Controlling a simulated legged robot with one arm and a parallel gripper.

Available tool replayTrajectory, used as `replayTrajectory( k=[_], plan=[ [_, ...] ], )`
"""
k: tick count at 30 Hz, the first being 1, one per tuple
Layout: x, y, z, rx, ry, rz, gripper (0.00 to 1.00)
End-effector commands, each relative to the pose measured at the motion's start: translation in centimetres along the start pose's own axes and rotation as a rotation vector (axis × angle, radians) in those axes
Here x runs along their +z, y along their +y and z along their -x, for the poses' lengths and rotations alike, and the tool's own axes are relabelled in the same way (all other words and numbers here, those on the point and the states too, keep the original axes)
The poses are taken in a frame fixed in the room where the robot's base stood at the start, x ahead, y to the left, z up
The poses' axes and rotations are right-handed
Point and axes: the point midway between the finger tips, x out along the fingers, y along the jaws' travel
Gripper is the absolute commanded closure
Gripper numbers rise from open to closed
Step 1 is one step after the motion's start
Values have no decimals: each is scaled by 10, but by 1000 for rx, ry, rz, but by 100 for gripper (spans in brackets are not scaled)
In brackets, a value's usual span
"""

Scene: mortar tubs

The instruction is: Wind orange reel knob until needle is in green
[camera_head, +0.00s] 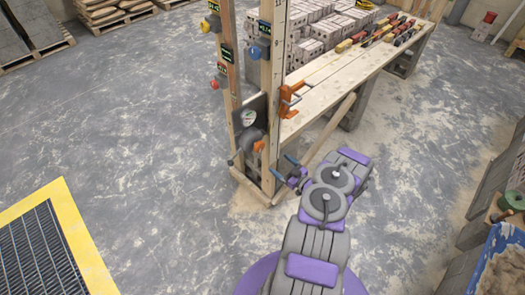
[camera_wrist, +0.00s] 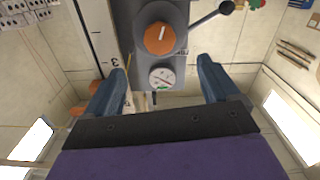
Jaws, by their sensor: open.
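The orange reel knob (camera_wrist: 160,37) is round with a white pointer mark, on a dark grey housing in the wrist view. Below it there is a small white gauge (camera_wrist: 161,77) with a green patch at its lower edge and some red; the needle is too small to read. In the head view the knob (camera_head: 259,146) and gauge (camera_head: 249,118) sit low on a wooden post. My gripper (camera_wrist: 160,66) is open and empty, its blue fingers spread on either side of the gauge, apart from the knob. In the head view my gripper (camera_head: 281,165) is just right of the post's foot.
A black crank lever (camera_wrist: 215,18) sticks out beside the housing. A measuring staff (camera_head: 274,80) stands by the wooden posts. Orange clamps (camera_head: 288,100) hang at the bench edge (camera_head: 335,75), with blocks on the bench behind. Open concrete floor lies left of the posts.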

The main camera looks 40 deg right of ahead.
Motion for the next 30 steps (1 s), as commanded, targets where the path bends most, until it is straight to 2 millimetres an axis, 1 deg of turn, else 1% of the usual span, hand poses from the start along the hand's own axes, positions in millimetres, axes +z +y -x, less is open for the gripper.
replayTrajectory(
  k=[1, 6, 12, 15, 18, 21, 25, 30],
  plan=[
    [1, -2, -11, -3, 1, 1, 11],
    [2, 0, -45, -3, 1, 0, 11],
    [3, 2, -83, -2, 0, -1, 11],
    [2, 1, -99, -2, 1, -1, 11],
    [1, 1, -111, -1, 1, -1, 11],
    [0, 1, -119, 2, 1, -1, 11],
    [-1, 1, -124, 2, 2, -2, 11],
    [0, 2, -124, 3, 1, -3, 11]
  ],
)
